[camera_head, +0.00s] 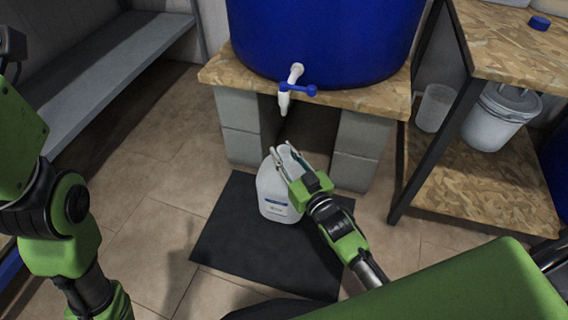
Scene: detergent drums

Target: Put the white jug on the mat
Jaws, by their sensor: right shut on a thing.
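The white jug (275,196) with a small label is over the dark mat (229,235) on the tiled floor, near the mat's back right part. It looks upright. I cannot tell whether its base touches the mat. My right gripper (284,158) is shut on the upper part of the white jug, and its fingers hide part of the jug's top. My left arm shows at the left edge, but its gripper is not clearly in view.
A blue drum (322,35) with a white tap (291,88) stands on a board over grey blocks (240,125) behind the mat. A shelf (480,185) at the right holds a white bucket (499,117) and a clear beaker (433,107). A grey bench (110,75) is at the left. Floor left of the mat is clear.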

